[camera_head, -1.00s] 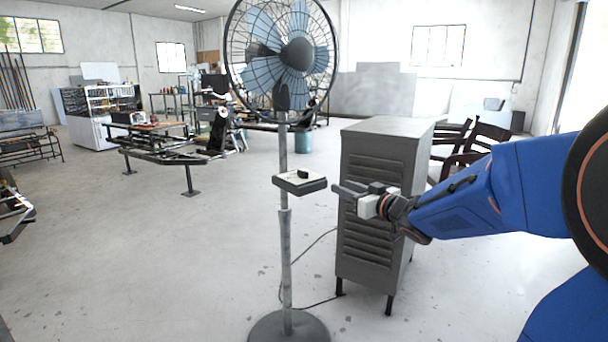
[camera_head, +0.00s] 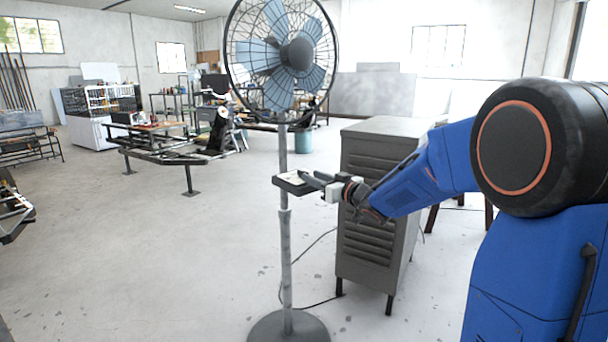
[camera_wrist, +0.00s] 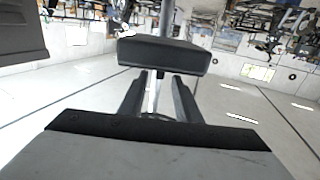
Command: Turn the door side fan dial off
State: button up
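The pedestal fan (camera_head: 285,55) stands upright, with a small flat control box (camera_head: 290,188) on its pole. The box's dark side also shows in the wrist view (camera_wrist: 165,55). My gripper (camera_head: 311,179) is at the right part of the box top in the head view. In the wrist view its two fingers (camera_wrist: 160,90) are apart, with a gap between them, and reach toward the box. The dial is hidden behind my gripper in the head view and does not show in the wrist view. I cannot tell whether a finger touches it.
A grey louvred metal cabinet (camera_head: 368,215) stands close to the right of the fan, behind my arm. The fan's round base (camera_head: 289,328) and a thin cable lie on the floor. The floor (camera_head: 150,260) left of the fan is clear.

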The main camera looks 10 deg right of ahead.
jog(key=x, duration=0.5)
jog(key=shift+w+a, duration=0.15)
jog(key=shift+w, duration=0.2)
grip_shut()
